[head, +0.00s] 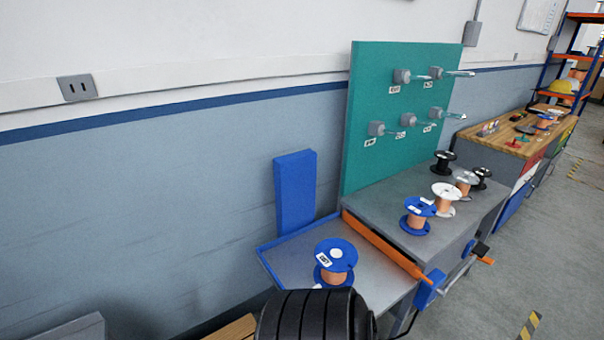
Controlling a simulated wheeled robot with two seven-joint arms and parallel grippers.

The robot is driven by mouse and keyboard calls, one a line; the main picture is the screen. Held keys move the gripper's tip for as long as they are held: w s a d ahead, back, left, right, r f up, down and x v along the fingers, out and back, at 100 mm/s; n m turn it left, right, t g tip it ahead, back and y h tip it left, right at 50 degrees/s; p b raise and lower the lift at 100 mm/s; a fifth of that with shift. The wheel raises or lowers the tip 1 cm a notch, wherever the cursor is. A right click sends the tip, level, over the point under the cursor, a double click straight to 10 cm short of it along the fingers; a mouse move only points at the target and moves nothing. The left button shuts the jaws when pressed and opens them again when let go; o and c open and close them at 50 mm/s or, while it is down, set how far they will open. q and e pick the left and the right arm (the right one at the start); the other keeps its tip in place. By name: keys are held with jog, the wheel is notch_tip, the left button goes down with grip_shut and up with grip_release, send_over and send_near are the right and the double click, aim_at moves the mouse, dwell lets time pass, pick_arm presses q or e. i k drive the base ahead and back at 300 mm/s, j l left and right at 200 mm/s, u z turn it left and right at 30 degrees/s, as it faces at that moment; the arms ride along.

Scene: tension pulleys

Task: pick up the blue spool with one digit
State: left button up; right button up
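One blue spool (337,256) with copper-coloured winding stands upright on the low grey tray (290,258). Its top flange carries a white label with dark marks, seemingly more than one character, too small to read surely. A second blue spool (417,216) with copper winding stands upright on the grey bench top (385,203) and has small white labels I cannot read. Neither of my grippers shows, and nothing is seen holding either spool.
White-topped (445,194), grey (466,181) and black (443,161) spools stand farther along the bench. A green board (365,120) with several labelled pegs rises behind it. An orange bar (385,246) edges the bench beside the tray. A black ribbed shape (312,316) covers the tray's near edge.

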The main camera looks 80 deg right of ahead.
aim_at(414, 224)
jog(key=k+l+z, duration=0.4)
jog(key=k, duration=0.2)
jog(key=k+l+z, duration=0.4)
jog(key=k+l, duration=0.05)
jog(key=k, duration=0.1)
